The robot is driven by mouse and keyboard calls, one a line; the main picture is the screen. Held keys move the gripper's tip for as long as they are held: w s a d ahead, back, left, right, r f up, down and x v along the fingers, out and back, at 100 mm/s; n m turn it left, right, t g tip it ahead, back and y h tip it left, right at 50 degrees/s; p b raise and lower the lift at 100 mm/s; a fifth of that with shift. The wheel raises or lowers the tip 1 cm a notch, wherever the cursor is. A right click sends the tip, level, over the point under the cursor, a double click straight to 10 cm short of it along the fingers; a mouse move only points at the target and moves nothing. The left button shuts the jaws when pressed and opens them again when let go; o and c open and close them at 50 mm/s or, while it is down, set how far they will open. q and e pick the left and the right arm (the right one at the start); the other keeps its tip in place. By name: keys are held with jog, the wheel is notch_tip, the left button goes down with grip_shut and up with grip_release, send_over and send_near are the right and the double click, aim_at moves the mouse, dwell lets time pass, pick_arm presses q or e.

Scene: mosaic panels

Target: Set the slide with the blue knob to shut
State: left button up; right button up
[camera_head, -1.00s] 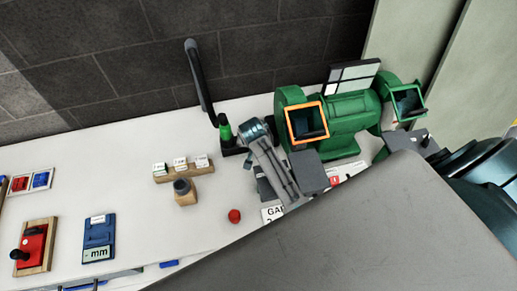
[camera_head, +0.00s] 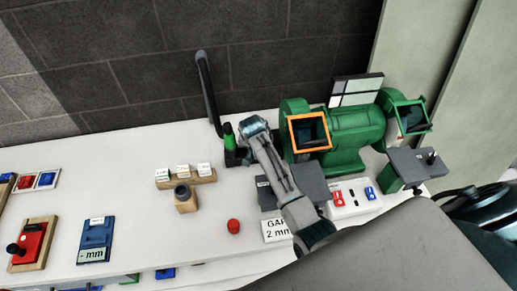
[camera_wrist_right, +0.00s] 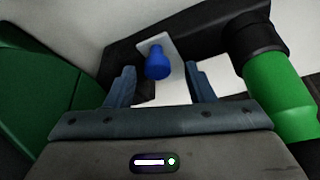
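In the right wrist view a blue knob (camera_wrist_right: 157,62) stands on a pale plate (camera_wrist_right: 147,43) and shows between my finger tips. My right gripper (camera_wrist_right: 161,70) is open, with one blue-grey finger on each side of the knob and gaps between. Whether the fingers are level with the knob I cannot tell. In the head view my right arm's blue-grey end (camera_head: 255,127) is beside the green grinder (camera_head: 345,138); its finger tips and this knob are hidden there. My left gripper is not in view.
A green cylinder with a black collar (camera_wrist_right: 278,90) is close right of the fingers. A white plate (camera_head: 352,207) with red and blue pieces lies before the grinder. A red knob (camera_head: 233,226), a "GAP 2 mm" card (camera_head: 276,230) and a red slide block (camera_head: 30,243) are on the bench.

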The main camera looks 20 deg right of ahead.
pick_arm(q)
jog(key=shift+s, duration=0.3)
pick_arm(e)
jog(key=shift+s+r, duration=0.1)
jog(key=shift+r, duration=0.1)
pick_arm(q)
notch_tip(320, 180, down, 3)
jog(key=b, duration=0.3)
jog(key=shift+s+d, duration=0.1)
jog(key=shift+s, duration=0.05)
pick_arm(e)
jog(key=v, duration=1)
jog(key=shift+r, duration=0.1)
